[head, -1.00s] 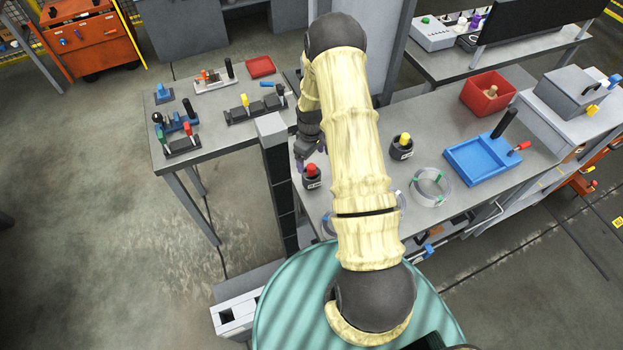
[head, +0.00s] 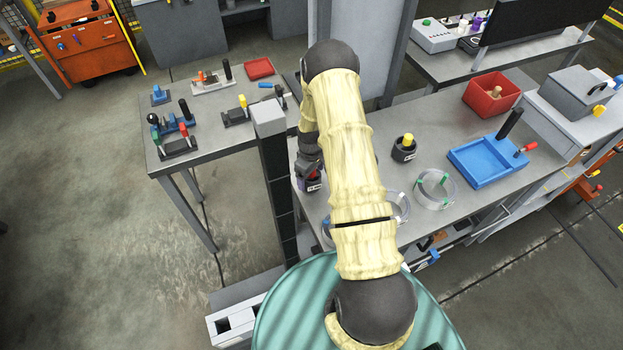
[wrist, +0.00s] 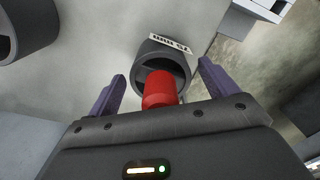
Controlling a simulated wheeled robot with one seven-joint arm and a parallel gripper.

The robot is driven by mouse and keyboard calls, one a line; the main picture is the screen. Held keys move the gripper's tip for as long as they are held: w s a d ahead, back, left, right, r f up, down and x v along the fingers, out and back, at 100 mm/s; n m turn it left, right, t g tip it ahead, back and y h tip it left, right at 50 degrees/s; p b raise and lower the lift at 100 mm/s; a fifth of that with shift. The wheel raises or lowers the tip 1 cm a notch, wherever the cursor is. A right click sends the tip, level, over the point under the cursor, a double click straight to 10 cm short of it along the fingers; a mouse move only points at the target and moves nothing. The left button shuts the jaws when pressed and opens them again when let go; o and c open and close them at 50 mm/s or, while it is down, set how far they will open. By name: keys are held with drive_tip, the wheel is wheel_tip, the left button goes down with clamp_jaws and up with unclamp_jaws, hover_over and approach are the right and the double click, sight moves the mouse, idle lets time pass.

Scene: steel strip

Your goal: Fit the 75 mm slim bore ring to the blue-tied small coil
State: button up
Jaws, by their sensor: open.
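I cannot tell if both parts are one coil.
A dark ring with a yellow knob (head: 404,150) and a green-tied coil (head: 437,188) stand to the right. A blue tray (head: 487,165) and a red bin (head: 490,95) are farther right. A dark post (head: 279,190) stands close left of my gripper.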

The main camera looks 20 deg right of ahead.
drive_tip(key=c, duration=1.1)
drive_tip(key=shift+r+p, duration=1)
drive_tip(key=shift+r, duration=0.95)
drive_tip(key=shift+c, duration=0.3)
drive_tip(key=shift+a+r, duration=0.1)
drive_tip(key=shift+s, duration=0.1)
drive_tip(key=shift+r, duration=0.15)
